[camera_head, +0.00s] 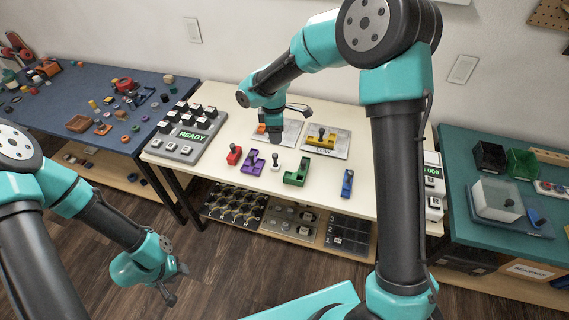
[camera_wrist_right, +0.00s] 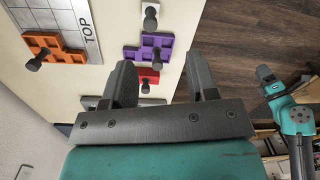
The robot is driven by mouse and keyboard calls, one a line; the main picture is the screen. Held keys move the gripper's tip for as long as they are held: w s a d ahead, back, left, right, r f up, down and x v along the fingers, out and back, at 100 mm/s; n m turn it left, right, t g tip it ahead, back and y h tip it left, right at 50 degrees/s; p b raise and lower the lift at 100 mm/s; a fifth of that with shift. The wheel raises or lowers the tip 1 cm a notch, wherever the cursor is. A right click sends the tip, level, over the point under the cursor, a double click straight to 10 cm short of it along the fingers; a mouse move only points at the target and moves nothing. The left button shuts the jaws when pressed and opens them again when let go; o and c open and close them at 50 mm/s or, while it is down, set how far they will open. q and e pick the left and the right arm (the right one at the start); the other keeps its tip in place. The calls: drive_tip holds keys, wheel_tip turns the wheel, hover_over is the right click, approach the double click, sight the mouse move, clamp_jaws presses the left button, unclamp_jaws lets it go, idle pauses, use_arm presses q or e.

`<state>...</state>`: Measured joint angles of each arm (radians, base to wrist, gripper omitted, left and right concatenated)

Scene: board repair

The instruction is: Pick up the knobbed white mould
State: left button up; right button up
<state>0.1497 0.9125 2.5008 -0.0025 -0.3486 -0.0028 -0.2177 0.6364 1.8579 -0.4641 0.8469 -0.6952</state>
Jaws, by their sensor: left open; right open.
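The knobbed white mould (camera_head: 276,163) is a small white block with a dark knob, standing upright on the cream table between the purple and green moulds. In the right wrist view the white mould (camera_wrist_right: 151,17) is at the top, beyond the purple one. My right gripper (camera_head: 272,128) is open and empty above the table, behind the row of moulds and apart from the white one. Its fingers (camera_wrist_right: 160,62) spread at the middle of the wrist view. My left gripper (camera_head: 175,281) is open and empty, off the table at the lower left.
Red (camera_head: 234,154), purple (camera_head: 252,162), green (camera_head: 296,172) and blue (camera_head: 347,184) knobbed moulds stand in the row. An orange mould (camera_wrist_right: 55,48) is on the TOP plate (camera_wrist_right: 88,15), a yellow one (camera_head: 321,138) on the LOW plate (camera_head: 338,149). A READY console (camera_head: 176,150) stands left.

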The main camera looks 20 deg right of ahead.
drive_tip(key=shift+w+a+r+t, duration=0.15)
drive_tip(key=shift+w+a+r, duration=0.05)
drive_tip(key=shift+w+r, duration=0.2)
drive_tip(key=shift+w+a+r+t, duration=0.2)
drive_tip(key=shift+w+r, duration=0.1)
drive_tip(key=shift+r, duration=0.2)
hover_over(275, 165)
drive_tip(key=f, duration=1.2)
drive_tip(key=shift+w+a+f, duration=0.1)
drive_tip(key=shift+w+f, duration=0.05)
drive_tip(key=shift+w, duration=0.2)
drive_tip(key=shift+d+f, duration=0.15)
drive_tip(key=shift+f, duration=1.15)
drive_tip(key=shift+d+f, duration=0.1)
drive_tip(key=shift+f, duration=1.2)
